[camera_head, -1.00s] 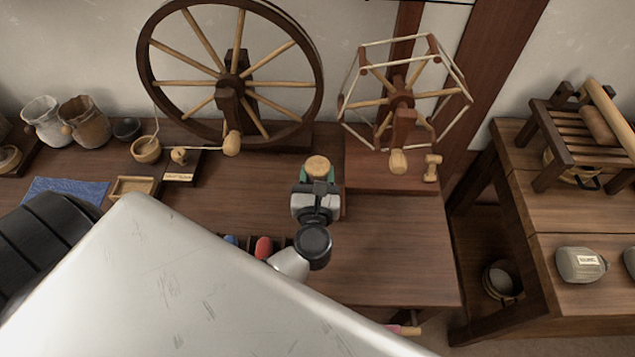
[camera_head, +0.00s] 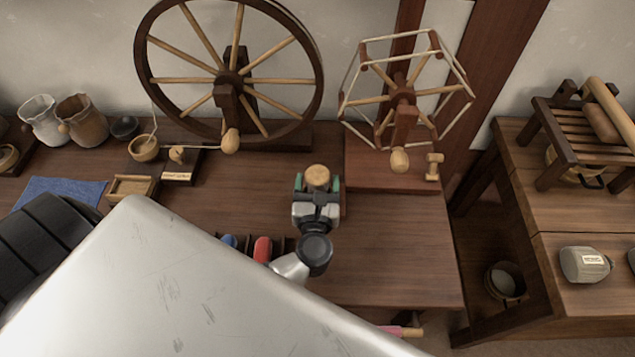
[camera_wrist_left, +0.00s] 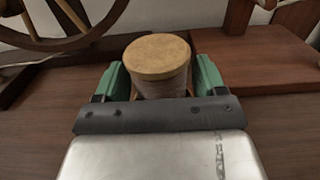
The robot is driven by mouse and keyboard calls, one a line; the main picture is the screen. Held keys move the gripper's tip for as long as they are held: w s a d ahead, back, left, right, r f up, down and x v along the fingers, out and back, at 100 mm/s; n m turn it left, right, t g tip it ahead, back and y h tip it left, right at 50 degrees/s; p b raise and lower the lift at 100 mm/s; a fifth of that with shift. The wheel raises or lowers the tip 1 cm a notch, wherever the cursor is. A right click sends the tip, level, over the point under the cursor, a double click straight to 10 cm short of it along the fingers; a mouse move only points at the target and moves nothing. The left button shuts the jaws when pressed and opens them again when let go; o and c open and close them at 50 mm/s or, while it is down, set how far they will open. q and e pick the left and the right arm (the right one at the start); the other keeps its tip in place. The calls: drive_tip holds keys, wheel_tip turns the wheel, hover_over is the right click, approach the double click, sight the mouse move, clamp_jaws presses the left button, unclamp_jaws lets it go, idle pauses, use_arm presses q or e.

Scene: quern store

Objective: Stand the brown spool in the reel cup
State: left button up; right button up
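The brown spool (camera_head: 318,177) stands upright with its round tan top showing, in front of the skein reel's base. It also shows in the left wrist view (camera_wrist_left: 160,80), its dull brown side below the tan top. My left gripper (camera_head: 316,184) is open, with its green-padded fingers on either side of the spool; narrow gaps seem to show in the left wrist view (camera_wrist_left: 160,78). The spool's foot is hidden by my gripper. I cannot make out the reel cup or tell whether the spool stands in it. My right gripper is not in view.
The skein reel (camera_head: 402,95) stands behind on its wooden base (camera_head: 390,178), with a small wooden peg (camera_head: 434,166) on it. The large spinning wheel (camera_head: 231,80) is at back left. Red (camera_head: 262,249) and blue (camera_head: 229,241) pieces sit near my arm. The bench's right front is clear.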

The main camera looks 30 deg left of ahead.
use_arm(q)
drive_tip(key=shift+r+p, duration=0.5)
drive_tip(key=shift+p, duration=0.05)
drive_tip(key=v, duration=0.3)
drive_tip(key=b+v, duration=0.1)
drive_tip(key=v, duration=0.3)
drive_tip(key=b+v, duration=0.1)
drive_tip(key=v, duration=0.3)
drive_tip(key=shift+s+f, duration=0.1)
drive_tip(key=shift+f, duration=0.15)
drive_tip(key=shift+s+d+r, duration=0.1)
drive_tip(key=shift+s+d, duration=0.1)
drive_tip(key=shift+s, duration=0.2)
